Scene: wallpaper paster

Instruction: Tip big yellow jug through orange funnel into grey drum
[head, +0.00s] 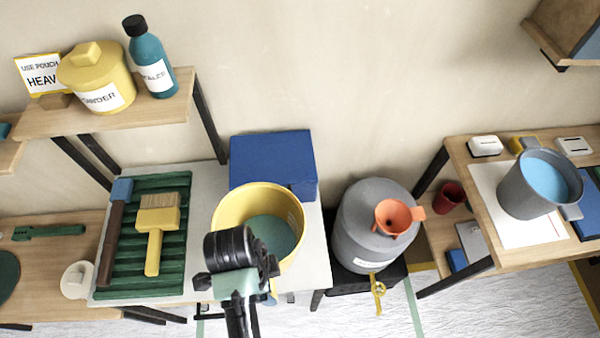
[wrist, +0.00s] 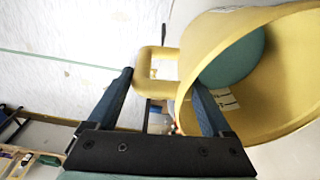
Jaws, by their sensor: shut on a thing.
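The big yellow jug (head: 246,200) is wide and open-topped, with teal contents. It looks roughly upright over the pale bench; I cannot tell whether its base touches. In the wrist view the jug (wrist: 290,95) fills the right side, its loop handle at my fingertips. My gripper (wrist: 163,80) is shut on this handle; my arm hides part of the jug in the head view. The grey drum (head: 362,238) stands right of the jug, apart from it. The orange funnel (head: 394,216) sits upright on the drum's top, its tab pointing right.
A blue box (head: 272,160) stands behind the jug. A green ribbed tray (head: 125,255) with a yellow brush (head: 157,222) lies left. The drum has a brass tap (head: 378,290) at its front. A grey bucket (head: 530,192) with blue contents stands on the right table.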

